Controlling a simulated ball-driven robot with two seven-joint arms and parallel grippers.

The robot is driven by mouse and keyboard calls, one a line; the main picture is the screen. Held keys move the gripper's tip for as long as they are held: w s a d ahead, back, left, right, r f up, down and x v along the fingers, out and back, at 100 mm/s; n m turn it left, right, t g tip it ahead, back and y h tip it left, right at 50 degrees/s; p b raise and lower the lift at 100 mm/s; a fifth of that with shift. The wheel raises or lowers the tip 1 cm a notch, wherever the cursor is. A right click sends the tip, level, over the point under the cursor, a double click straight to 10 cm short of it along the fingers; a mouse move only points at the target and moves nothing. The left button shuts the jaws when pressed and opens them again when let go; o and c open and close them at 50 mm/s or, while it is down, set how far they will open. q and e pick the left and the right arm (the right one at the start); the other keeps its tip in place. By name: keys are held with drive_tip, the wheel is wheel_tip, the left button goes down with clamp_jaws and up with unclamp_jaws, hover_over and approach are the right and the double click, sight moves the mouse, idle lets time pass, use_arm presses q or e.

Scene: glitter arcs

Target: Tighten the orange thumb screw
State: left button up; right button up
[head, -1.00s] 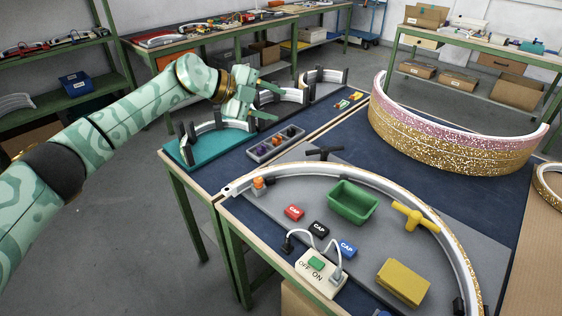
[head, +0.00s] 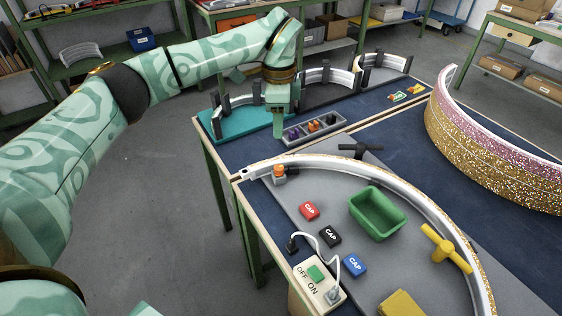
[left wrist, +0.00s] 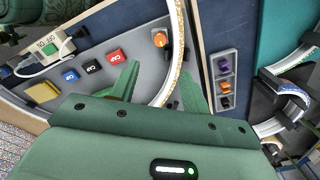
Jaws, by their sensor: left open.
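The orange thumb screw (head: 279,169) sits upright on a small grey block at the left end of the curved white rail (head: 330,163). It also shows in the left wrist view (left wrist: 160,39), near the top, between and beyond my finger lines. My left gripper (head: 279,128) points down beside the small parts tray, behind the screw and apart from it. In the left wrist view its two fingers (left wrist: 160,80) stand apart with nothing held between them. The exact height of the fingertips is hard to tell. My right gripper is not visible.
The grey parts tray (head: 337,123) holds purple, orange and dark knobs. A green bin (head: 377,213), yellow T-handle (head: 446,248), black T-handle (head: 360,149), several caps and a switch box (head: 317,281) occupy the work board. A teal fixture (head: 228,126) stands behind.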

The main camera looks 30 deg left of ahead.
sight(279, 167)
use_arm(q)
wheel_tip(279, 167, down, 12)
drive_tip(key=b, duration=0.3)
drive_tip(key=shift+a+f+b, duration=0.1)
drive_tip(key=shift+f+b, duration=0.15)
drive_tip(key=shift+b, duration=0.05)
drive_tip(key=shift+f, duration=0.7)
drive_tip(key=c, duration=1)
